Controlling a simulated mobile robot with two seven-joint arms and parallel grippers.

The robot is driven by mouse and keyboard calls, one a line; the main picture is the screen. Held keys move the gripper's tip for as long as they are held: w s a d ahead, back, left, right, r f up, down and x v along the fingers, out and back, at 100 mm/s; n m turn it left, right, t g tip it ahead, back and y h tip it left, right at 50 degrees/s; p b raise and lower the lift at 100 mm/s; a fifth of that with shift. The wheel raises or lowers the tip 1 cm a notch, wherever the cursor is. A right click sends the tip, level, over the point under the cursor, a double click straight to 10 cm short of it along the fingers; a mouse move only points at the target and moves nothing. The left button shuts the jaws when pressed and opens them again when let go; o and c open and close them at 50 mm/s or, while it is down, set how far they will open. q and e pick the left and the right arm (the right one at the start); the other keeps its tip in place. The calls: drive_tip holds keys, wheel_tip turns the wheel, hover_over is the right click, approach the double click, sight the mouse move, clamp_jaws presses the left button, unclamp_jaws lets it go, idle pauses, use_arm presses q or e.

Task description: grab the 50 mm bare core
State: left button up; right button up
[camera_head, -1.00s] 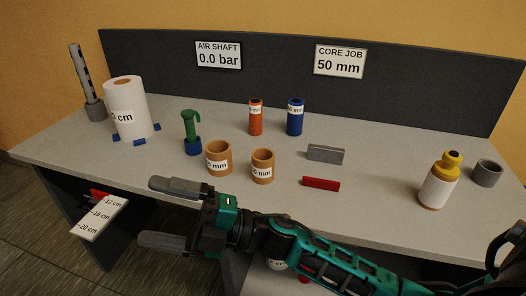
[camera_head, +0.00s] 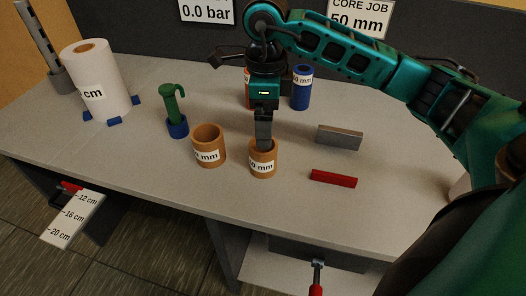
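Two bare brown cores stand upright on the table: a wider one (camera_head: 208,150) at left and a narrower one (camera_head: 262,165) to its right. The narrower core's label seems to end in "0 mm"; the wider one's first digits are hard to read. My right gripper (camera_head: 263,142) points down at the narrower core, its fingertips at the core's top opening. The fingers overlap from this side, so their gap and any contact with the wall cannot be told. The core job sign (camera_head: 358,20) reads 50 mm. My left gripper is not in view.
A green-handled tool in a blue base (camera_head: 176,115) and a white roll (camera_head: 96,80) stand at left. An orange roll and a blue roll (camera_head: 302,88) are behind my gripper. A grey block (camera_head: 339,135) and a red bar (camera_head: 333,178) lie right of the core.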

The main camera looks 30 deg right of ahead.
sight(265, 154)
drive_tip(key=f, duration=1)
drive_tip(key=shift+s+a, duration=0.2)
drive_tip(key=c, duration=1.1)
drive_tip(key=shift+r, duration=0.15)
